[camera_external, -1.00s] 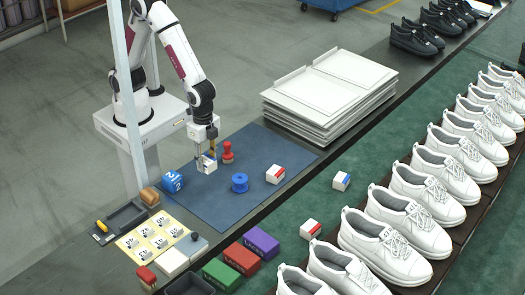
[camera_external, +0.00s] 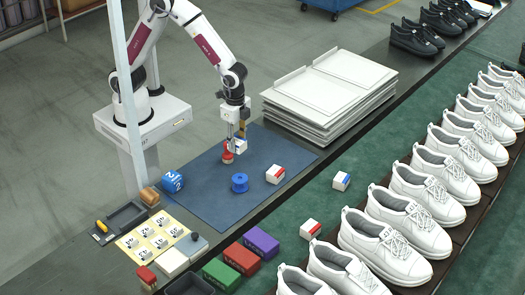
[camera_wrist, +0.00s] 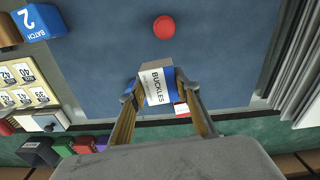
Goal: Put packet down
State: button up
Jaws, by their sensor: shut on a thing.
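My gripper (camera_external: 237,139) is shut on a small white and blue packet (camera_external: 239,148), held over the far part of the blue mat (camera_external: 213,205). In the wrist view the packet (camera_wrist: 157,87) reads "BUCKLES" and sits between both fingertips of my gripper (camera_wrist: 160,92). In the external view it overlaps the red stamp (camera_external: 228,155); I cannot tell its exact height. The stamp's round top (camera_wrist: 164,27) shows clear of the packet in the wrist view.
A blue spool (camera_external: 240,183) and a white and red packet (camera_external: 275,174) stand on the mat. A blue batch cube (camera_external: 172,182) is at its left edge. A stack of white boards (camera_external: 330,90) rises on the right. The mat's front left is clear.

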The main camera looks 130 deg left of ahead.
jog(key=shift+w+r+m, duration=0.1)
jog(key=shift+w+m, duration=0.05)
jog(key=shift+m, duration=0.35)
send_over(239, 171)
jog(key=shift+f, duration=3.1)
jog(key=shift+f, duration=1.9)
jog(key=shift+f, duration=0.15)
jog(key=o, duration=1.1)
jog(key=shift+o, duration=0.2)
